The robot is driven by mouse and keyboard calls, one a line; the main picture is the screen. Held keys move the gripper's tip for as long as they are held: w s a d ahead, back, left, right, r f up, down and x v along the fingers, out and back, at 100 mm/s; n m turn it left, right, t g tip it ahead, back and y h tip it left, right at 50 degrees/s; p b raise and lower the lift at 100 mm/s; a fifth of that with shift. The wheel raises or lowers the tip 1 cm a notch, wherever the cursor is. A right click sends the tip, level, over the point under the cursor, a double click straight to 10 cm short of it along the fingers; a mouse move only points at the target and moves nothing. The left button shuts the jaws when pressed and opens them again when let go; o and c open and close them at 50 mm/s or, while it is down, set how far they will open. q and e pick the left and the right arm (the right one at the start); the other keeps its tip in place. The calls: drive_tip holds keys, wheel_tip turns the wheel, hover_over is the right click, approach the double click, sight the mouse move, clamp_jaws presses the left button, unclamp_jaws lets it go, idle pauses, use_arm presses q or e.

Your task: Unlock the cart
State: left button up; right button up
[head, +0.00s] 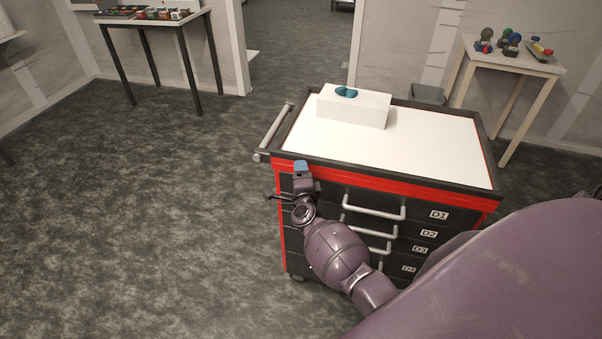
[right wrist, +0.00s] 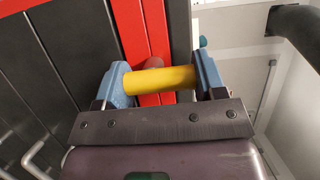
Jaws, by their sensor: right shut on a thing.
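The cart (head: 420,150) is a dark drawer cabinet with red trim and a white top, in the middle right of the head view. My right gripper (head: 301,166) is at the upper left corner of its front. In the right wrist view, the gripper's two blue fingers are shut on a yellow cylinder (right wrist: 158,81), one at each end. The cylinder lies across the cart's red edge strip (right wrist: 141,42). A brownish-red round part (right wrist: 153,62) shows just behind it. I cannot tell how the cylinder joins the cart. My left gripper is not in view.
A white box (head: 352,107) with teal things (head: 346,92) on it stands on the cart. A push bar (head: 275,130) runs along the cart's left side. Drawer handles (head: 374,208) stick out beside my arm. Tables stand at the back left and right. The floor left is clear.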

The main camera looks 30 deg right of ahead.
drive_tip(key=shift+f, duration=0.1)
drive_tip(key=o, duration=0.9)
drive_tip(key=v, duration=1.1)
drive_tip(key=shift+w, duration=0.1)
